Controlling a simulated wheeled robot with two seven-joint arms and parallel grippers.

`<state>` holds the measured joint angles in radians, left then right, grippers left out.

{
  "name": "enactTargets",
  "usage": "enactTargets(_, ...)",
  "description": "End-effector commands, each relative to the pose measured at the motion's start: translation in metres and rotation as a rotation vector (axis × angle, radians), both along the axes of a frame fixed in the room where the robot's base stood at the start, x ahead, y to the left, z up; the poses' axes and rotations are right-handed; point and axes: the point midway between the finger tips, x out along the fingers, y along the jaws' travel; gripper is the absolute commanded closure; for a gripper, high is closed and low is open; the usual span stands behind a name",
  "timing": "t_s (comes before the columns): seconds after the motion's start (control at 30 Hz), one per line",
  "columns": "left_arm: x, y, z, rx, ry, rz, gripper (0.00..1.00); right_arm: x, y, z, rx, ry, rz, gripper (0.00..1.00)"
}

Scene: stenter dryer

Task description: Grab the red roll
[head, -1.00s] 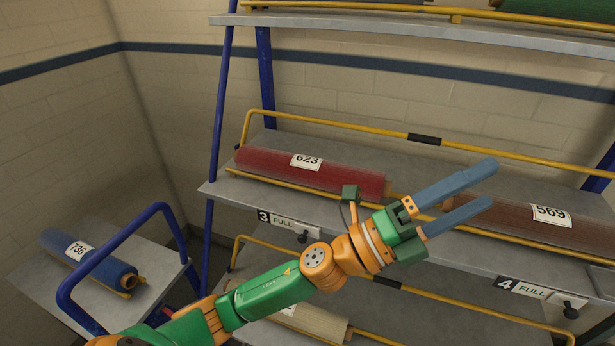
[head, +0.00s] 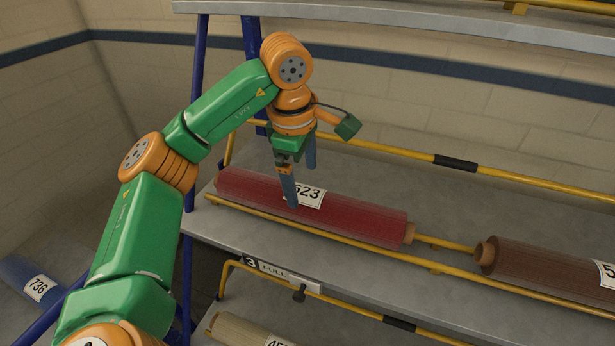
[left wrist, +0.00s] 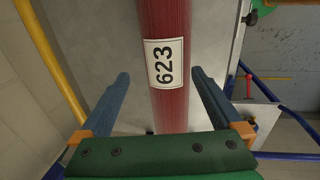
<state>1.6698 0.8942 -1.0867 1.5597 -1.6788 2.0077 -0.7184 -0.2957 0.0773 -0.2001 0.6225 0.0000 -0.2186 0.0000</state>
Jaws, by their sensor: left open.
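The red roll (head: 355,219), with a white label 623, lies on the grey shelf over slot 3, behind a yellow rail. It also shows in the left wrist view (left wrist: 170,105), running between my fingers. My left gripper (head: 301,187) is open and points down over the left part of the roll, close to the label. In the left wrist view my left gripper (left wrist: 161,85) has one blue finger on each side of the roll, with a gap on both sides. I cannot tell how far the fingertips reach down beside it. My right gripper is not in view.
A brown roll (head: 545,268) lies on the same shelf to the right. Yellow rails (head: 400,158) run behind and in front of the rolls. A blue upright (head: 197,120) stands at left. A pale roll (head: 245,334) lies below. A blue roll (head: 22,277) is at lower left.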

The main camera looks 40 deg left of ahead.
Motion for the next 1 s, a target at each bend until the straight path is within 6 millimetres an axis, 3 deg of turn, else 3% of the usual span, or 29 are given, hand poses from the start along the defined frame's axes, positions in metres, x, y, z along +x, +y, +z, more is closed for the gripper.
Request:
enactTargets(0.17,0.002,0.003,-0.017,0.004,0.006,0.003,0.00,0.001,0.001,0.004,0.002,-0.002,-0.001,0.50)
enactTargets(0.33,0.009,0.008,-0.046,0.003,0.007,0.002,0.00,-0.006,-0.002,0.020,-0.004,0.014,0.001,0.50)
enactTargets(0.43,0.012,0.008,-0.064,0.002,0.007,0.001,0.00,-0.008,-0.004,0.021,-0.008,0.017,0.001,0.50)
enactTargets(0.67,0.013,0.008,-0.070,0.001,0.003,-0.001,0.00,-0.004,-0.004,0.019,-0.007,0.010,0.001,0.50)
enactTargets(0.77,0.013,0.007,-0.070,0.001,0.002,0.000,0.22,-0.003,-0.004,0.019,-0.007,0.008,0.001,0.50)
enactTargets(1.0,0.014,0.007,-0.069,0.001,0.000,0.000,0.86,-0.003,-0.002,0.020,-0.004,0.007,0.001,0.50)
